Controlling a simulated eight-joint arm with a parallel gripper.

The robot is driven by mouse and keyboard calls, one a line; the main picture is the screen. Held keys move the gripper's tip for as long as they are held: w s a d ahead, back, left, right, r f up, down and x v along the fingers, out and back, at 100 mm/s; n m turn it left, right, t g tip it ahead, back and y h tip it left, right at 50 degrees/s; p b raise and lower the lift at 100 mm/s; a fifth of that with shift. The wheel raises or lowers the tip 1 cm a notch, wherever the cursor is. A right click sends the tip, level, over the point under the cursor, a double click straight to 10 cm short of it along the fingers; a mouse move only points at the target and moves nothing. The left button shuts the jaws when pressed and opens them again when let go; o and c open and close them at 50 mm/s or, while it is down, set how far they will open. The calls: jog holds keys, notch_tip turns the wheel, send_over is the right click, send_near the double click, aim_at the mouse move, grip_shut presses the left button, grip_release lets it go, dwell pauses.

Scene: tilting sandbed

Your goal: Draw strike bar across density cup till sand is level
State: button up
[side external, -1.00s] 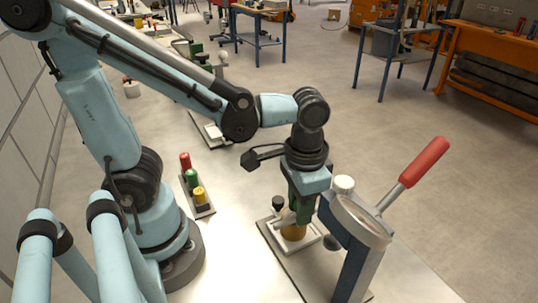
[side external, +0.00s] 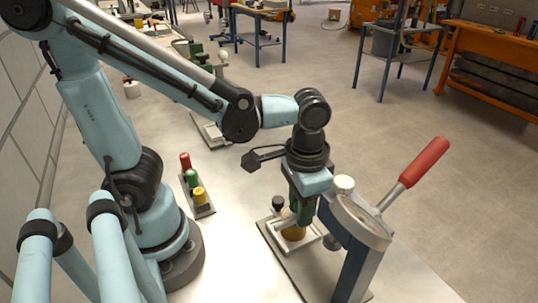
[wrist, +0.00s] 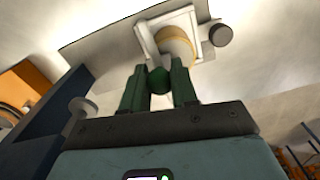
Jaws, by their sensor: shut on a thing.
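The density cup (side external: 293,233), tan in colour, sits in a white square tray (side external: 315,240) on a grey base plate, below my gripper (side external: 302,215). In the wrist view the cup (wrist: 175,45) shows a tan rim around paler sand. My gripper (wrist: 158,88) has green fingers shut on a round green knob (wrist: 158,80), which I take for the strike bar's grip. A pale bar (wrist: 144,42) runs beside the cup from near the knob. Whether it touches the sand, and whether the sand is level, I cannot tell.
A press with a red-handled lever (side external: 425,162) stands close to the right of my gripper. A dark knob (side external: 278,203) rises beside the tray. A rack with red, green and yellow pieces (side external: 196,192) lies to the left, with clear tabletop between.

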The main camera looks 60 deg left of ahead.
jog(key=shift+a, duration=1.3)
jog(key=shift+a, duration=0.65)
jog(key=shift+a, duration=0.15)
jog(key=shift+r, duration=3)
